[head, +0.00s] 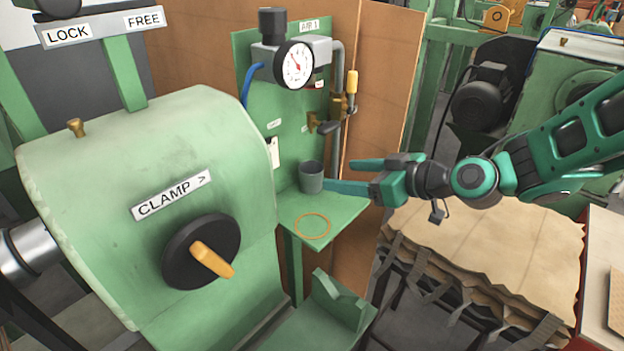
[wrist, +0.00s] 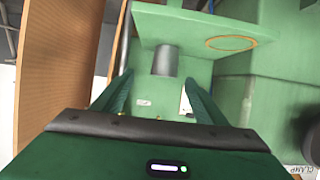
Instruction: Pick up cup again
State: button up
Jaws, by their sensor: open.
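The grey cup (head: 311,178) stands upright on the small green shelf (head: 345,207), near the back panel and behind the orange ring (head: 312,226) marked on the shelf. My gripper (head: 338,174) reaches in from the right with its fingers apart. Its fingertips are close to the cup's right side. The lower finger's tip overlaps the cup's edge in the picture, and I cannot tell whether it touches. In the wrist view, which is upside down, the cup (wrist: 165,61) shows just beyond the open fingers (wrist: 158,78), roughly between their lines. Nothing is held.
A pressure gauge (head: 294,65), pipe and yellow-handled valve (head: 351,82) are on the green panel above the shelf. The large green clamp housing (head: 150,160) with a black knob (head: 202,251) stands left. A brown board (head: 378,90) rises behind the gripper.

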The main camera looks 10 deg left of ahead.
aim_at(322, 173)
jog(key=x, duration=0.5)
jog(key=shift+w+a, duration=0.1)
jog(key=shift+a, duration=0.25)
jog(key=shift+s+a+x, duration=0.1)
jog(key=shift+s+x, duration=0.05)
jog(key=shift+x, duration=1.1)
jog(key=shift+s+a+x, duration=0.1)
jog(key=shift+s+x, duration=0.05)
jog(key=shift+x, duration=1.1)
jog(key=shift+r, duration=0.1)
jog(key=shift+c, duration=0.6)
jog(key=c, duration=1.1)
jog(key=shift+r, duration=0.1)
